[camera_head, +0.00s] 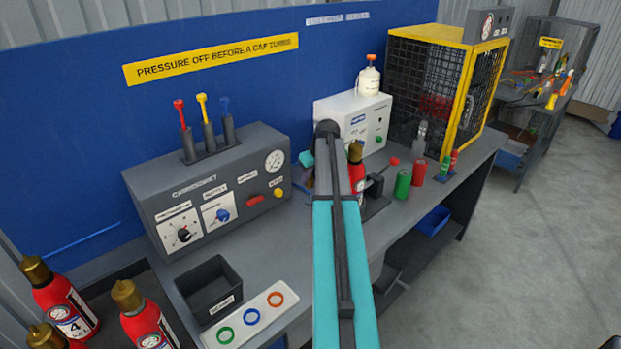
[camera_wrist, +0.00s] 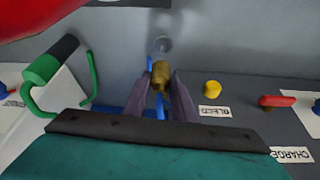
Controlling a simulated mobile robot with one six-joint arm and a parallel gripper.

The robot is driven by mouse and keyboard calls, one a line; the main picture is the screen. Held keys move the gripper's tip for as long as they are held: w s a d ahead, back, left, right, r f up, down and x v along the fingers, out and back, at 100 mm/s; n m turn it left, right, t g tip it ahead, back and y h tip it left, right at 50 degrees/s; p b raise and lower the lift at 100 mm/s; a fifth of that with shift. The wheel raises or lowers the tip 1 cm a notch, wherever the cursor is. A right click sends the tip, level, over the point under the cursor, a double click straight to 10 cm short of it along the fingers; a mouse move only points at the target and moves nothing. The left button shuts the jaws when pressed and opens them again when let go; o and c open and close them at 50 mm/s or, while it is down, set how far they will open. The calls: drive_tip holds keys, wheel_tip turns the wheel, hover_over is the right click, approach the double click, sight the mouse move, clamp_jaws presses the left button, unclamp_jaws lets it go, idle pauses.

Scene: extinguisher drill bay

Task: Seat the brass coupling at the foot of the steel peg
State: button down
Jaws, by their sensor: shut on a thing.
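In the wrist view my gripper (camera_wrist: 163,90) has its two purple fingers closed on a small brass piece, which looks like the brass coupling (camera_wrist: 161,72). The coupling projects just past the fingertips. A pale round shape (camera_wrist: 161,45) lies beyond it against the grey surface; it may be the steel peg, but I cannot tell. A clear gap shows in the picture between coupling and round shape, though depth is unclear.
The grey console (camera_head: 212,192) stands left of my arm. A red extinguisher (camera_head: 357,180) and white box (camera_head: 353,112) are behind it. A green handle (camera_wrist: 45,68) and yellow button (camera_wrist: 212,87) flank my gripper. A black bin (camera_head: 207,290) is at the bench front.

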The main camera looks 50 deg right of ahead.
sight(311, 188)
drive_tip(key=shift+f, duration=0.3)
drive_tip(key=shift+f+b, duration=1.4)
drive_tip(key=shift+f, duration=1.35)
drive_tip(key=c, duration=1.4)
unclamp_jaws()
drive_tip(key=shift+f, duration=0.1)
drive_tip(key=shift+b+v, duration=1.8)
drive_tip(key=shift+v, duration=5.15)
drive_tip(key=shift+w, duration=0.1)
